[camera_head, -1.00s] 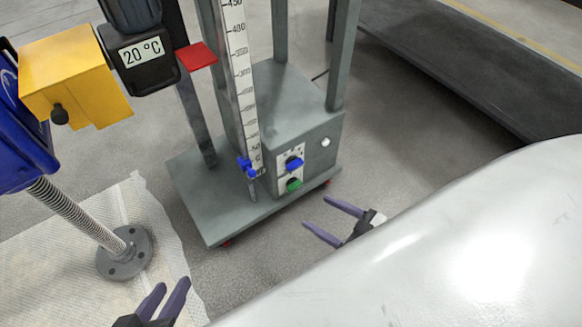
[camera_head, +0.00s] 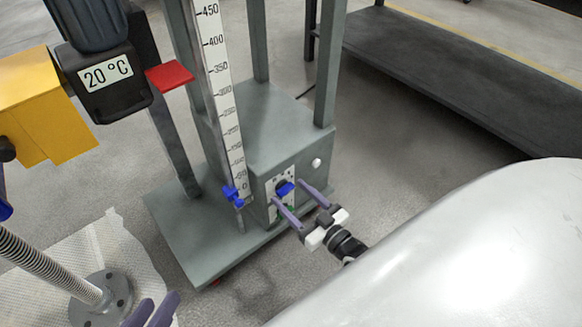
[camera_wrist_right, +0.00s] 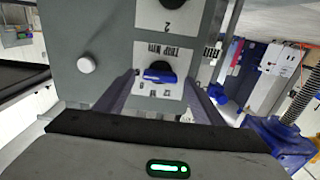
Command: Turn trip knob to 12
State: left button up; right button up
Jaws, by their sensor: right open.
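The trip knob (camera_head: 285,187) has a blue handle on a dark round body, on a white plate on the grey machine's base box. In the right wrist view the blue handle (camera_wrist_right: 158,75) lies roughly level under upside-down "TRIP WITH" lettering; the scale figures are too small to read surely. My right gripper (camera_head: 289,194) is open, its purple fingers either side of the knob. In the wrist view its fingertips (camera_wrist_right: 162,78) flank the handle with gaps; I see no contact. My left gripper (camera_head: 158,298) is open and empty at the bottom edge, partly cut off.
A white button (camera_head: 316,163) is to the right. The blue scale pointer (camera_head: 233,194) stands left of the plate. A dark bench (camera_head: 450,95) stands behind right, with clear floor between.

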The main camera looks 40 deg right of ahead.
jog(key=shift+w, duration=0.5)
jog(key=c, duration=1)
jog(key=shift+c, duration=0.2)
